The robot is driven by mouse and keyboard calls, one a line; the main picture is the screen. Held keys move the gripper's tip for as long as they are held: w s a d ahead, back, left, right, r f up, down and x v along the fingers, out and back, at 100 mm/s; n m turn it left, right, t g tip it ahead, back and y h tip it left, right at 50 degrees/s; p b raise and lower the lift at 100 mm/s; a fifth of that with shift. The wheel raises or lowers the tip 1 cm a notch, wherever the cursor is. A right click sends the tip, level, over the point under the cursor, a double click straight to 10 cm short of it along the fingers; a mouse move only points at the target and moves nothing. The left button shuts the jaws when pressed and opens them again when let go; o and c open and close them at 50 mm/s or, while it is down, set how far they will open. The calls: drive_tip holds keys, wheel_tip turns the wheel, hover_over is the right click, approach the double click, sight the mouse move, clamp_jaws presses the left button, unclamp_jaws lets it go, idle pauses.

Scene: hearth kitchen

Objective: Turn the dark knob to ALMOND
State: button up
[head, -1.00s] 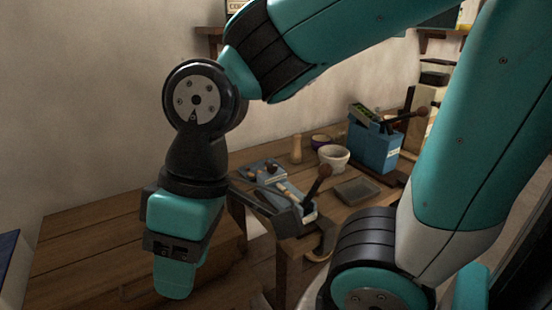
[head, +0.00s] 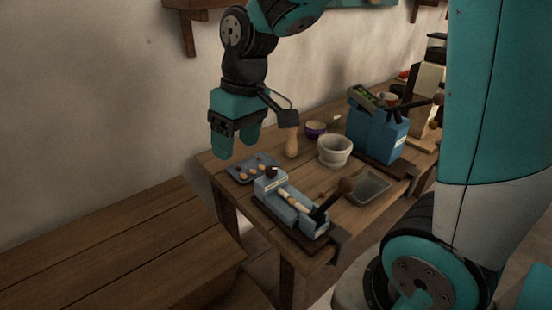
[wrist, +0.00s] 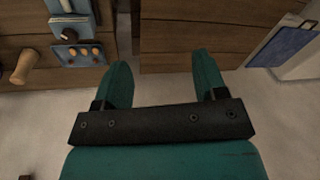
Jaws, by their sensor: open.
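A dark round knob (head: 271,171) sits on the left end of a pale blue device (head: 303,217) at the table's front. In the wrist view the knob (wrist: 69,36) is at the upper left, beside a blue-grey plate (wrist: 97,61) holding several small brown pieces. That plate (head: 236,174) lies just behind the device in the head view. No ALMOND lettering is readable. My gripper (head: 236,143) is open and empty, pointing down above and left of the knob, not touching it. Its two fingers (wrist: 162,75) are spread over the floor gap in the wrist view.
The device has a lever with a brown ball (head: 346,185). Around it are a wooden pestle (head: 292,143), a white mortar (head: 334,151), a grey tray (head: 366,188) and a blue box with a lever (head: 376,134). A lower wooden bench (head: 120,245) at left is bare.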

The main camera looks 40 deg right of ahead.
drive_tip(key=w+d+f+m+h+p, duration=0.1)
drive_tip(key=w+d+m, duration=0.1)
drive_tip(key=w+d, duration=0.75)
drive_tip(key=m+h+p, duration=0.1)
drive_tip(key=m, duration=0.1)
hover_over(271, 169)
wheel_tip(271, 169, down, 3)
drive_tip(key=shift+g, duration=0.3)
wheel_tip(271, 169, down, 15)
drive_tip(key=p, duration=0.2)
drive_tip(key=shift+f+p, duration=0.2)
drive_tip(key=shift+p, duration=0.2)
drive_tip(key=shift+f, duration=0.8)
drive_tip(key=shift+c, duration=0.4)
drive_tip(key=c, duration=0.8)
drive_tip(key=shift+c, duration=0.2)
